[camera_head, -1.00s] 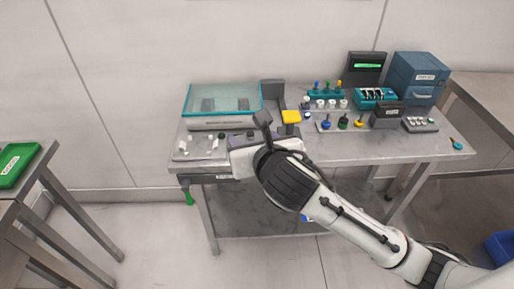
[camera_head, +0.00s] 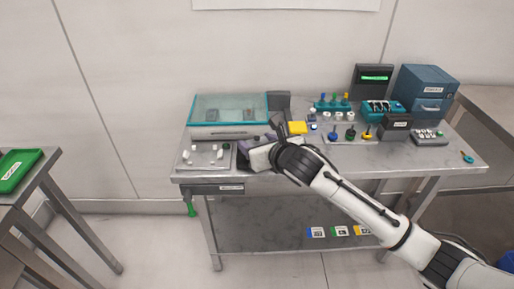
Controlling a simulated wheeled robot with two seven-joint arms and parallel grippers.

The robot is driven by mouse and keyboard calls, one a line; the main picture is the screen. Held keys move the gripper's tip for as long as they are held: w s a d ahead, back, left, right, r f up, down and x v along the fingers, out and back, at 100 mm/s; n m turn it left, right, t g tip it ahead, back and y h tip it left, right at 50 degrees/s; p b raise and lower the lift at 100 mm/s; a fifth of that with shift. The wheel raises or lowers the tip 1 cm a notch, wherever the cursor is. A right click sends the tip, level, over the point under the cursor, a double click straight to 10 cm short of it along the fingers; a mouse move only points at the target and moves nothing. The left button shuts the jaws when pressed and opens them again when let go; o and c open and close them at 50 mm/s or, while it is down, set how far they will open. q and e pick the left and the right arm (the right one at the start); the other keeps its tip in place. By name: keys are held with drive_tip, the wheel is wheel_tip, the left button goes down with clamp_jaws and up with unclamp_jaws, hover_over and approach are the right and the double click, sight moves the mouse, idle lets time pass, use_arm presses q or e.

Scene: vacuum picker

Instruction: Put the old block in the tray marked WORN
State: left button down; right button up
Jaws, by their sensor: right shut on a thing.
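My right gripper (camera_head: 247,158) is at the front left of the steel workbench (camera_head: 300,172), beside a plate with small white pieces. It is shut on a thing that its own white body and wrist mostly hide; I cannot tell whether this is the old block. A green tray (camera_head: 13,172) with a white label sits on the side table at the far left; its label is too small to read. No tray legibly marked WORN shows. My left gripper is not in view.
The plate with white pieces (camera_head: 205,155) lies by the bench's left edge. Behind it stands a teal-rimmed clear box (camera_head: 228,109). Open floor separates bench and side table.

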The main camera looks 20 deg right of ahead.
drive_tip(key=shift+f, duration=0.7)
drive_tip(key=shift+f, duration=0.1)
